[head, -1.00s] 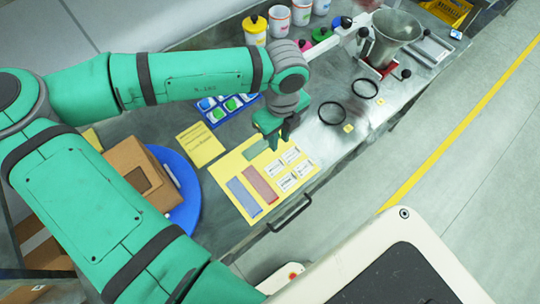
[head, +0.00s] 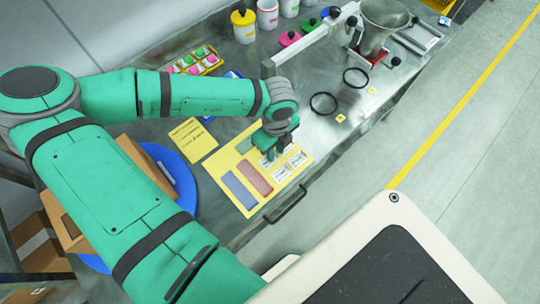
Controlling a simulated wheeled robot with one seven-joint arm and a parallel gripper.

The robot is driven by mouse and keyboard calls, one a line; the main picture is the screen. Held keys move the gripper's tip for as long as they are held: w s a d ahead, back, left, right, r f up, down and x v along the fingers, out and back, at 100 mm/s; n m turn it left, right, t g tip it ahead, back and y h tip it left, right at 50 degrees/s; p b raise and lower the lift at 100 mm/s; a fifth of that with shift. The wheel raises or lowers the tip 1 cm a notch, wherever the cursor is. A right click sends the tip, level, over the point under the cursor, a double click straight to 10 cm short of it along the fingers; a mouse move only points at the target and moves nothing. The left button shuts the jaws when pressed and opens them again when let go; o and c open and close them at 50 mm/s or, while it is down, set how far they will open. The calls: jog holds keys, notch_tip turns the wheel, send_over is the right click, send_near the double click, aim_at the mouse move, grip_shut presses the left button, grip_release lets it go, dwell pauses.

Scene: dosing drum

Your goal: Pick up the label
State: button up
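Small white printed labels (head: 297,160) lie on a yellow board (head: 247,207) on the metal bench; another label (head: 281,174) lies nearer the bench's front edge. The remaining labels are partly or wholly hidden by my gripper. My gripper (head: 279,153) points down over the label area of the board, with its two fingers apart. No held label shows between them. At this size I cannot tell whether the fingertips touch the board.
Blue and red strips (head: 254,178) lie on the board beside the labels. A yellow sheet (head: 193,139), a blue disc (head: 179,180) and a cardboard box (head: 139,163) are to the left. Black rings (head: 323,103) and a metal hopper (head: 380,25) stand toward the right.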

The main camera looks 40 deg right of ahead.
grip_shut()
jog(key=shift+r, duration=0.15)
